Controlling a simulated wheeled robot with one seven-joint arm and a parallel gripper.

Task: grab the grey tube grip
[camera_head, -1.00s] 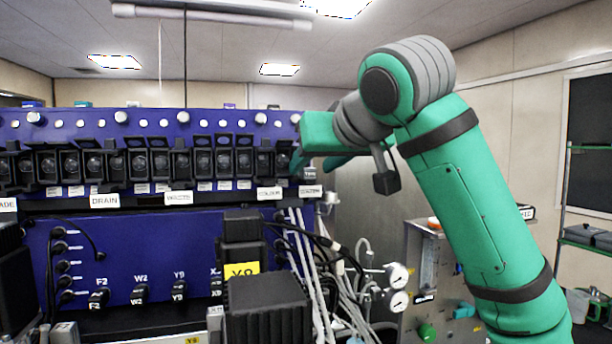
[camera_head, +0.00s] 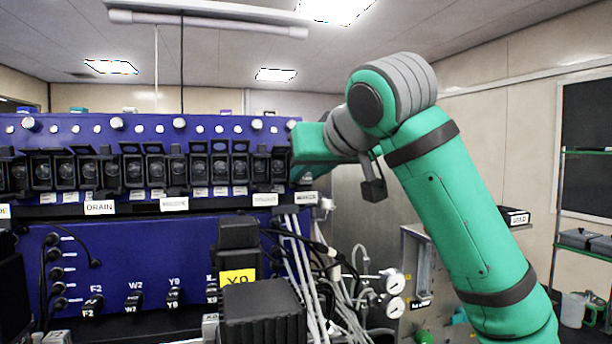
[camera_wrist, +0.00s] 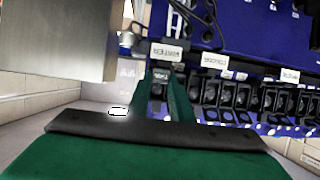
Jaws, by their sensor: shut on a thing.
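The grey tube grip (camera_wrist: 158,88), a small dark grey block with a white label on top, shows in the wrist view between the two green fingers of my gripper (camera_wrist: 166,84). The fingers are shut on its sides. In the head view my gripper (camera_head: 310,171) is at the right end of the row of black holders, and its green body hides most of the grip there. A white label plate (camera_wrist: 170,53) sits just beyond the grip in the wrist view.
The blue panel (camera_head: 150,236) carries a row of black holders (camera_head: 134,171) left of my gripper. Pale tubes (camera_head: 305,262) hang below it, beside gauges (camera_head: 394,283). A black box with a yellow label (camera_head: 238,279) stands in front. A grey metal face (camera_wrist: 60,40) is close by.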

